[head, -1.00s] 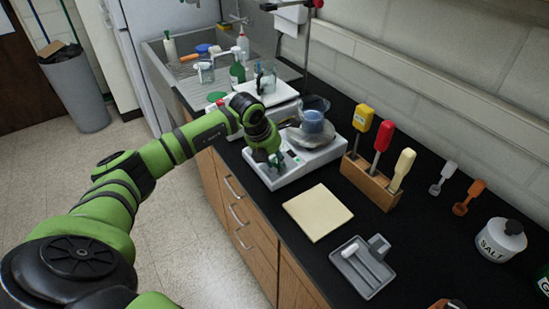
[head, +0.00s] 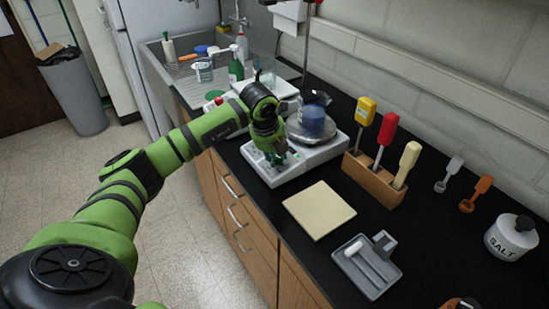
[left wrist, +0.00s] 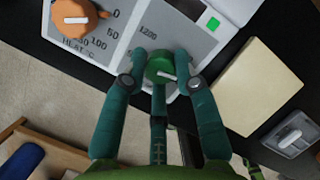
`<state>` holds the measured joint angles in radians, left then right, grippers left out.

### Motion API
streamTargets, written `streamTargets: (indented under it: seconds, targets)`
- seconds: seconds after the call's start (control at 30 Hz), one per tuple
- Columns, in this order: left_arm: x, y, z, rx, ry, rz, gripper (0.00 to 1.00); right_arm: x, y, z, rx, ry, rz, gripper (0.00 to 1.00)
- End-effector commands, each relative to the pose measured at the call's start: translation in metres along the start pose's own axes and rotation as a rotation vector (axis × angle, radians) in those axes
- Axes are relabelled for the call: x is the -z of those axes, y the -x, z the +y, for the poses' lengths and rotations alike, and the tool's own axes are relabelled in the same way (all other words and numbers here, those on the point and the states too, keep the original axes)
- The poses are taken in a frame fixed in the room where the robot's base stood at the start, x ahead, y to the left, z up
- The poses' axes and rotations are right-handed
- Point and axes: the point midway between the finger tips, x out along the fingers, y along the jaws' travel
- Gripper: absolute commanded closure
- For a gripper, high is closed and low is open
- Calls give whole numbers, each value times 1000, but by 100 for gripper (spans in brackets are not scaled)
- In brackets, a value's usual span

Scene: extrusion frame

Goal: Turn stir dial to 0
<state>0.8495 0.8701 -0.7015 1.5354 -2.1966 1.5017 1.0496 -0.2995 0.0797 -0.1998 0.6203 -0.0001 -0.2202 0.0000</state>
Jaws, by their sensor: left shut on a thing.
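The stir dial is the green knob (left wrist: 158,66) on the hotplate's front panel (left wrist: 205,42), with a white pointer mark. My left gripper (left wrist: 162,70) is shut on this knob, with fingers on both sides of it. The printed 1200 shows above the knob; its 0 mark does not show. In the head view my left gripper (head: 276,156) reaches down onto the front of the white hotplate (head: 318,157) and hides most of the knob. My right gripper is not in view.
An orange heat dial (left wrist: 76,18) and a green indicator (left wrist: 213,23) sit on the same panel. A blue beaker (head: 312,122) stands on the plate. A beige pad (head: 319,210), a wooden tool rack (head: 373,180) and a grey tray (head: 367,284) are to the right.

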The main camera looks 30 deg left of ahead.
Motion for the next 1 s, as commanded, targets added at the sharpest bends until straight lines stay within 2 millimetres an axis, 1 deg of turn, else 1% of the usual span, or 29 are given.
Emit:
streamTargets:
  seconds: [0.03,0.2,0.43,0.63,1.0]
  targets:
    - [-5,2,-3,7,39,-18,100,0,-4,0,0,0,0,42]
    - [-6,3,-3,-15,153,-16,100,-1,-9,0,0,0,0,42]
    - [-6,4,-2,-33,252,-17,100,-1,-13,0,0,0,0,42]
    - [-7,4,-2,-40,290,-17,100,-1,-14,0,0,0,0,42]
    - [-7,5,-2,-42,297,-18,100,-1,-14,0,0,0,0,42]
